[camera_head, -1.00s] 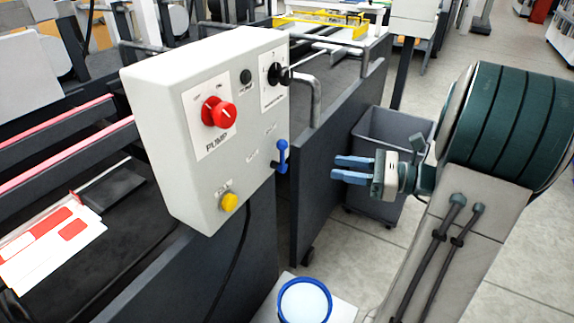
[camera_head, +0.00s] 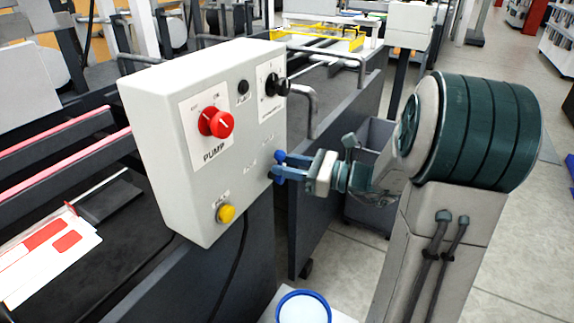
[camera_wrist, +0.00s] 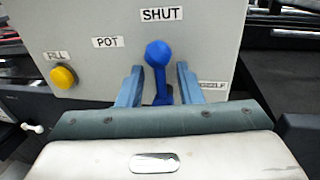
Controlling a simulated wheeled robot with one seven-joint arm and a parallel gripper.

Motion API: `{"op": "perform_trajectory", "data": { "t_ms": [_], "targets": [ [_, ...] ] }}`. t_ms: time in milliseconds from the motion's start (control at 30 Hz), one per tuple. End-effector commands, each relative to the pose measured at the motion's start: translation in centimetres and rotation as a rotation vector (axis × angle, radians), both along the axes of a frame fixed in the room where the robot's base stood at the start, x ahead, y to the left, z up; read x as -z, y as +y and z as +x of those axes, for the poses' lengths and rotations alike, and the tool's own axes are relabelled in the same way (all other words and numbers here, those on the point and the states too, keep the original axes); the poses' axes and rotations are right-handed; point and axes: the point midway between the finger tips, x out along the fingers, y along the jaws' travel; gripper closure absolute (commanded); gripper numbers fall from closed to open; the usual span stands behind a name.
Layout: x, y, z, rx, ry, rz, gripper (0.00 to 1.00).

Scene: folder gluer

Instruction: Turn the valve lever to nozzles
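The blue valve lever (camera_wrist: 158,55) stands upright on the side of the grey control box, its round knob under the SHUT label (camera_wrist: 162,14). A POT label (camera_wrist: 107,42) is to its left; the nozzles label (camera_wrist: 213,85) is to its right, partly hidden by a finger. My gripper (camera_wrist: 158,82) is open, one blue finger on each side of the lever, with gaps showing between. In the head view my gripper (camera_head: 290,166) is at the lever (camera_head: 279,158), and the fingers partly hide it.
The control box (camera_head: 150,120) carries a red PUMP knob (camera_head: 216,123), a black knob (camera_head: 277,87) and a yellow button (camera_head: 226,213), which is left of the lever in the wrist view. A grey bin (camera_head: 372,215) stands behind my arm. A blue-rimmed pot (camera_head: 303,295) is below.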

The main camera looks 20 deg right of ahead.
Motion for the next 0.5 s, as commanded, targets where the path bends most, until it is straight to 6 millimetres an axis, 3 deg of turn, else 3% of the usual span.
{"op": "perform_trajectory", "data": {
  "t_ms": [300,400,433,500],
  "targets": [
    [0.00,0.25,0.15,0.000,0.000,0.000,0.68],
    [0.00,0.24,0.15,-0.001,0.000,0.000,0.95],
    [0.00,0.24,0.15,0.000,0.000,0.000,1.00],
    [0.00,0.23,0.14,0.000,0.000,0.000,1.00]
  ]
}}
